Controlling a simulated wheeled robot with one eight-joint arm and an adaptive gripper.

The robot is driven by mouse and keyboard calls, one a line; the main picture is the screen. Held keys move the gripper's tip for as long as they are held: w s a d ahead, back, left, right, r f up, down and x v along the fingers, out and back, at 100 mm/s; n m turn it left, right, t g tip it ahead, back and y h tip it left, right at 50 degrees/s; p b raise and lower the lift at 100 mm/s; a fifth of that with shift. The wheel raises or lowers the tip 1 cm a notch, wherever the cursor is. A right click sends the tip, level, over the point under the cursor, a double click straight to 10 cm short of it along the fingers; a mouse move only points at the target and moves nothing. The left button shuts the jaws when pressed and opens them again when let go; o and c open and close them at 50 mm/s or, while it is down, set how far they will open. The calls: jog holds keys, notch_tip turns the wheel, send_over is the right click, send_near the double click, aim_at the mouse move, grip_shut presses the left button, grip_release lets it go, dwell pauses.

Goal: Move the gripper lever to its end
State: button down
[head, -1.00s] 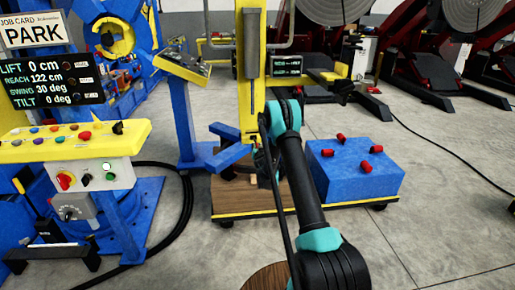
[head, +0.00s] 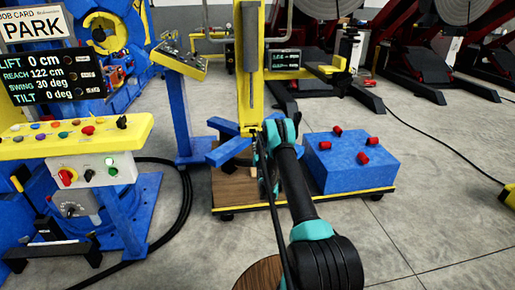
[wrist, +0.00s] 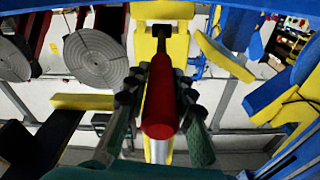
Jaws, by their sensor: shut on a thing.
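The gripper lever shows in the wrist view as a red cylindrical handle (wrist: 160,115) on a dark stem, in front of a yellow column. My gripper (wrist: 160,105) has its dark fingers on both sides of the red handle and is shut on it. In the head view my gripper (head: 264,170) is at the foot of the yellow column (head: 251,75), beside blue arms (head: 228,152) above a wooden-topped cart. My arm hides the lever in that view. How far along its travel the lever stands cannot be told.
A blue box with red pegs (head: 350,162) sits on the cart's right part. A control panel (head: 75,135) and a display (head: 52,80) reading lift 0, reach 122, swing 30, tilt 0 stand left. Black cable lies on the floor. Floor to the right is mostly clear.

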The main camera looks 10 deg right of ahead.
jog(key=shift+f, duration=0.15)
jog(key=c, duration=1.3)
grip_release()
notch_tip(320, 180, up, 10)
